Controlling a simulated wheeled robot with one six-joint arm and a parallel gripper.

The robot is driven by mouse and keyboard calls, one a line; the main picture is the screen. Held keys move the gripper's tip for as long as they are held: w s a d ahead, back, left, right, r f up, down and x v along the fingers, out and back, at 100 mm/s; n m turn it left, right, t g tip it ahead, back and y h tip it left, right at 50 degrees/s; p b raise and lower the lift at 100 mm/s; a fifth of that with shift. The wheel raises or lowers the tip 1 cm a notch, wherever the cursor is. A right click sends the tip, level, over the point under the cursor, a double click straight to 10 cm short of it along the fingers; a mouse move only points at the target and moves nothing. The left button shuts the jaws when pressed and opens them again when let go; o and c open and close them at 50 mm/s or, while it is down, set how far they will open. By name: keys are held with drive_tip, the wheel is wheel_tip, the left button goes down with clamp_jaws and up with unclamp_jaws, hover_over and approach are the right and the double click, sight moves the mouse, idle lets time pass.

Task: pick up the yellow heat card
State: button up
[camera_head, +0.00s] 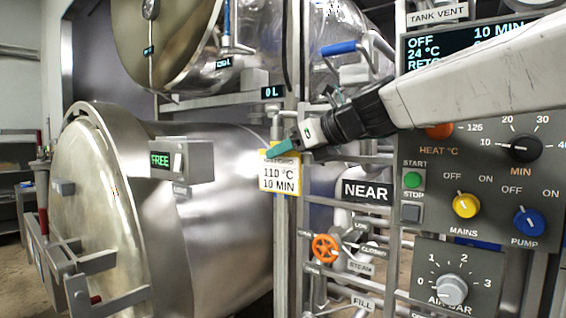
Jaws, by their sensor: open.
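The yellow-bordered heat card (279,178) hangs upright on a vertical post in the middle of the view. Its white face reads "110 °C 10 MIN". My gripper (276,149) comes in from the right, its teal fingertips at the card's top edge and covering part of its upper line of text. The fingers look close together in this view, and the gap between them is hard to see. I cannot tell whether they touch the card. The gripper is open and the card still sits at the post.
A control panel (462,178) with knobs and buttons stands at the right. A large steel vessel (225,215) with a "FREE" box (168,160) is at the left. Pipes, rails, a "NEAR" sign (367,192) and an orange valve wheel (326,248) crowd the space beside and below the card.

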drive_tip(key=c, duration=1.1)
drive_tip(key=shift+r, duration=0.1)
drive_tip(key=shift+c, duration=0.2)
